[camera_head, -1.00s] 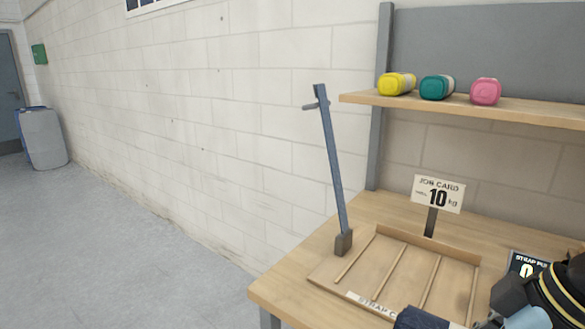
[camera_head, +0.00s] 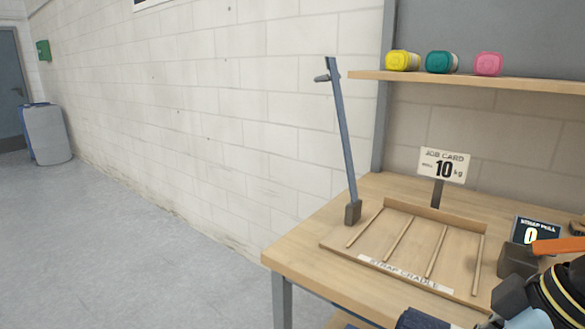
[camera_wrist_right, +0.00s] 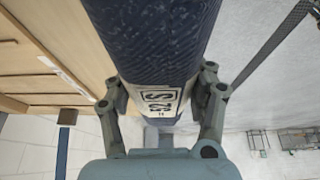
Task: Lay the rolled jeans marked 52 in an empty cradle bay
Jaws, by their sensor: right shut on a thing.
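The rolled jeans (camera_wrist_right: 155,40) are a dark blue textured roll with a white label reading 52 S. They fill the middle of the right wrist view. My right gripper (camera_wrist_right: 160,98) is shut on the roll, one finger on each side of it near the label end. In the head view a dark blue end of the roll (camera_head: 420,319) shows at the bottom edge, in front of the bench. The wooden strap cradle (camera_head: 400,272) lies on the bench with thin dividers. Its visible bays are empty. My left gripper is not in view.
A leaning blue-grey lever (camera_head: 342,135) stands at the cradle's left corner. A job card sign (camera_head: 443,165) reading 10 kg stands behind it. A strap pull display (camera_head: 533,233) and an orange-handled item (camera_head: 558,246) are to the right. A shelf (camera_head: 480,84) hangs above.

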